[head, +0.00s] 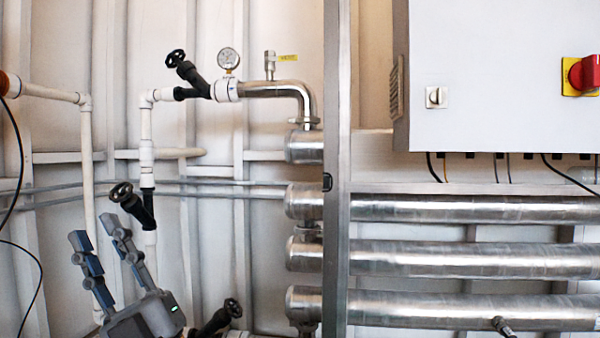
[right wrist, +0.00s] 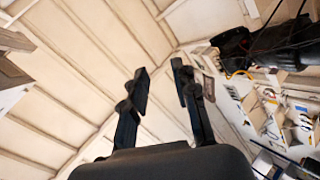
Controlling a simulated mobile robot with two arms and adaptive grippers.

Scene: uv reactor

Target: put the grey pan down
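No grey pan shows in either view. My right gripper (head: 98,230) is at the lower left of the head view, its two fingers pointing up and standing apart. It is in front of the white wall and pipes. In the right wrist view, the right gripper (right wrist: 160,74) also shows a gap between its fingertips, with nothing between them. My left gripper is not in view.
White pipes with black valve handles (head: 122,193) and a pressure gauge (head: 228,59) are near the right gripper. Steel cylinders (head: 450,260) run across the right behind a metal post (head: 336,150). A grey cabinet (head: 490,60) with a red switch (head: 585,73) hangs above them.

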